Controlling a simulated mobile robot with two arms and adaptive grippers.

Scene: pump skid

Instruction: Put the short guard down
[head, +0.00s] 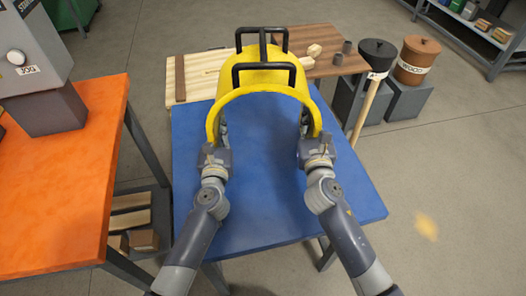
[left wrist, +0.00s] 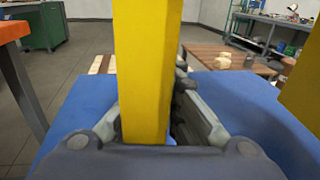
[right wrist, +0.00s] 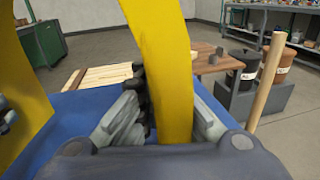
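The short guard (head: 266,78) is a yellow arched cover with black bar handles on top. It stands arch-up over the far part of the blue table (head: 260,200). My left gripper (head: 215,146) is at the arch's near left foot, with the yellow strip between its fingers; this strip fills the middle of the left wrist view (left wrist: 147,70). My right gripper (head: 318,146) is at the near right foot, shut on the strip, which also shows in the right wrist view (right wrist: 165,75). The grippers hide the lower ends, so I cannot tell whether they touch the table.
An orange table (head: 60,190) with a grey machine (head: 35,60) stands at the left. Behind the guard is a wooden surface (head: 325,62) with small parts. Black (head: 377,55) and brown (head: 417,60) buckets stand at the right, beside a leaning wooden handle (head: 365,112). The near blue tabletop is clear.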

